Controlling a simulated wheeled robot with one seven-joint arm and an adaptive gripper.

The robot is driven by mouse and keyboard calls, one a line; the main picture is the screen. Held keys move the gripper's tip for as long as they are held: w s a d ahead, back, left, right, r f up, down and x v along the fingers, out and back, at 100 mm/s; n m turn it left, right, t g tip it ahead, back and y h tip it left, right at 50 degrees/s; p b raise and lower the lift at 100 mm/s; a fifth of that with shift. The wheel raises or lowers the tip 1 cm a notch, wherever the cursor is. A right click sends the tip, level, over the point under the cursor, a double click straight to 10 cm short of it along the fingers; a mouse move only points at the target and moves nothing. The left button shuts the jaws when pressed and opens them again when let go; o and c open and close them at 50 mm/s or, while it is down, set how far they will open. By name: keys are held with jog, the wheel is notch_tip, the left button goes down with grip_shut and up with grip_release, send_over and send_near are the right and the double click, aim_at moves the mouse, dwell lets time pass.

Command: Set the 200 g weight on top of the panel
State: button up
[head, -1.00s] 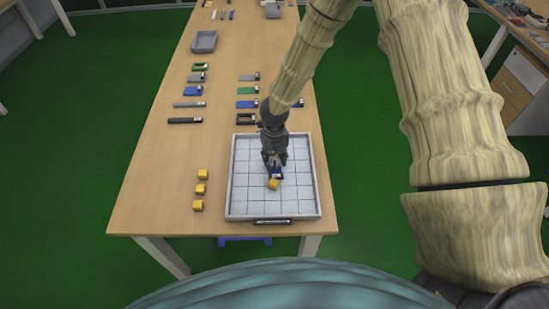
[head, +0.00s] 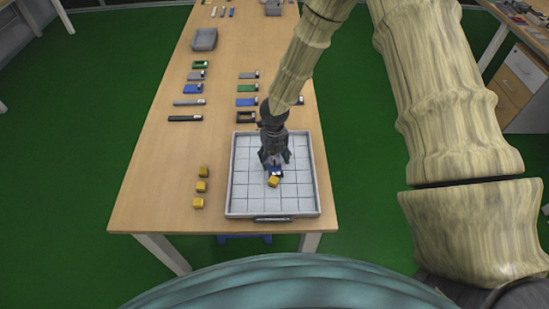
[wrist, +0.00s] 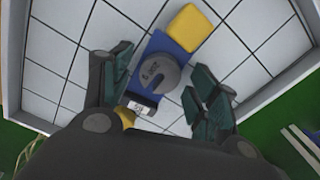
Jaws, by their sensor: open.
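The blue panel (wrist: 176,57) lies over the gridded tray, with a yellow block (wrist: 192,27) at its far end in the wrist view. A second yellow piece (wrist: 127,118) shows partly at the other end, beside a small white label. The grey slotted weight (wrist: 156,74) lies flat on top of the panel. My gripper (wrist: 167,80) is open, its dark fingers apart on either side of the weight and not visibly touching it. In the head view my gripper (head: 275,165) hangs over the panel (head: 278,173) and mostly hides the weight.
The grey-walled tray (head: 231,190) stands at the table's near right corner, its other tiles clear. Several yellow blocks (head: 201,186) stand in a column to its left. Rows of small coloured panels and bars (head: 193,89) and a grey bin (head: 205,39) lie farther back.

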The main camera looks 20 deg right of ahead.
notch_tip(320, 180, up, 12)
jog(key=b, duration=0.2)
jog(key=shift+b, duration=0.3)
jog(key=shift+r, duration=0.1)
dwell(0.5)
